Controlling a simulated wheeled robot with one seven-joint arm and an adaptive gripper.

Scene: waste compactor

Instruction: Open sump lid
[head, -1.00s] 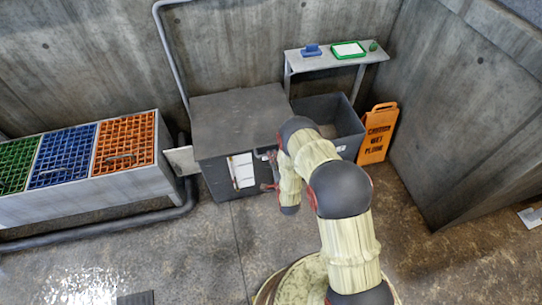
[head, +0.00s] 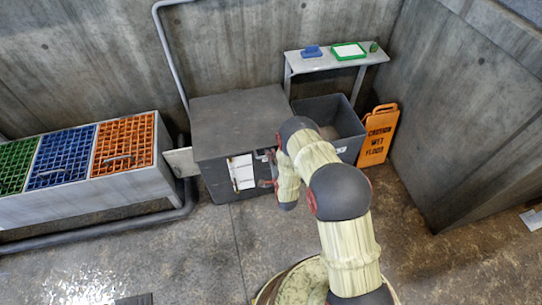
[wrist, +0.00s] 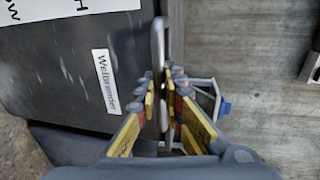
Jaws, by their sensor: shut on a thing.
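A dark grey box (head: 238,118) with a flat, closed-looking top stands by the back wall in the head view. White labels (head: 241,172) are on its front. My gripper (head: 268,160) is at the right part of this front, partly hidden by my arm. In the wrist view, my gripper (wrist: 163,76) is shut on a thin grey metal handle (wrist: 158,42) running between its yellow-and-grey fingers. The handle lies along the edge of the dark box (wrist: 60,75), which bears a small white name label (wrist: 105,80). I cannot tell whether the handle's lid is raised.
Left stands a grey bench (head: 90,205) with green, blue and orange gratings (head: 124,145). An open dark bin (head: 350,122), a small shelf (head: 320,62) and an orange wet-floor sign (head: 378,135) stand right of the box. The floor in front is mostly clear.

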